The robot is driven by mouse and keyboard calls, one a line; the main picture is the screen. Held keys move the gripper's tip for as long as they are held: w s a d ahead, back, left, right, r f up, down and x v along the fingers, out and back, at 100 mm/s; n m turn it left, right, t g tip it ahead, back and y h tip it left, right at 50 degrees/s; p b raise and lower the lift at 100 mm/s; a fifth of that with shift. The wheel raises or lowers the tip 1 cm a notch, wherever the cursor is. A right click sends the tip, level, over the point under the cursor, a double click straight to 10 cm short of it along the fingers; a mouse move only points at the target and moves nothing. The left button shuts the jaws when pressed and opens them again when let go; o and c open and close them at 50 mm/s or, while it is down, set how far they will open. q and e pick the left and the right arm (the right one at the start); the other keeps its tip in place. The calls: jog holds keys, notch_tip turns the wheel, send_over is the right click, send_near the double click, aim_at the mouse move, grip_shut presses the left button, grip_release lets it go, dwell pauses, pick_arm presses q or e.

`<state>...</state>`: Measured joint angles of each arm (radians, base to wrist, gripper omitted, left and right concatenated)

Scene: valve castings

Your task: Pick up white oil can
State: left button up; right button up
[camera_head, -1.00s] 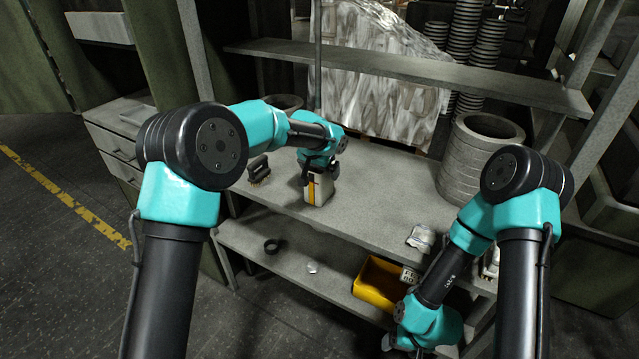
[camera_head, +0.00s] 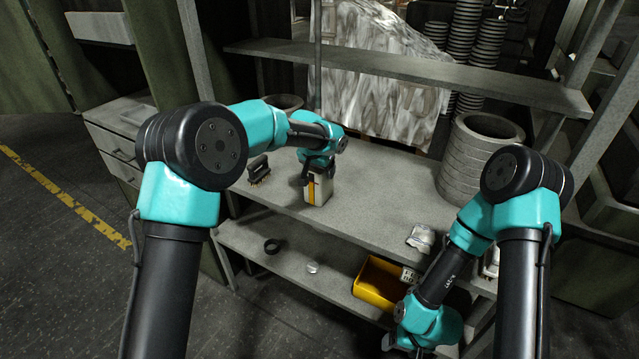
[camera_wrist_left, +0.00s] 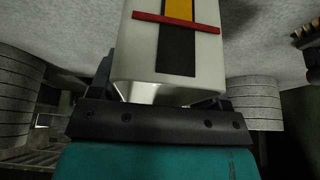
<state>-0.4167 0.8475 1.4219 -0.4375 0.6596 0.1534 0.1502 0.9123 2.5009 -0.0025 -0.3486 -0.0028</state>
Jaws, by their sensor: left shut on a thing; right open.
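The white oil can (camera_head: 320,190) has a yellow and black stripe and is upright at the shelf's middle board. In the left wrist view the white can (camera_wrist_left: 140,50) fills the space between the fingers, with a red band across its stripe. My left gripper (camera_head: 316,168) is shut on the can's upper part, which my wrist partly hides in the head view. I cannot tell whether the can's base touches the board. My right gripper (camera_head: 390,342) is low at the front of the shelf, open and far from the can.
A brush (camera_head: 258,170) lies left of the can. A stack of grey rings (camera_head: 468,165) stands at the right. A crumpled item (camera_head: 421,238) lies near the board's front edge. A yellow bin (camera_head: 372,290) and a dark ring (camera_head: 273,246) are on the lower shelf.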

pick_arm(q)
jog(key=c, duration=0.3)
jog(key=shift+c, duration=0.2)
jog(key=shift+r, duration=0.1)
jog(key=s+r, duration=0.2)
jog(key=s, duration=0.6)
jog(key=s+r, duration=0.3)
jog(key=s, duration=0.5)
dwell(0.4)
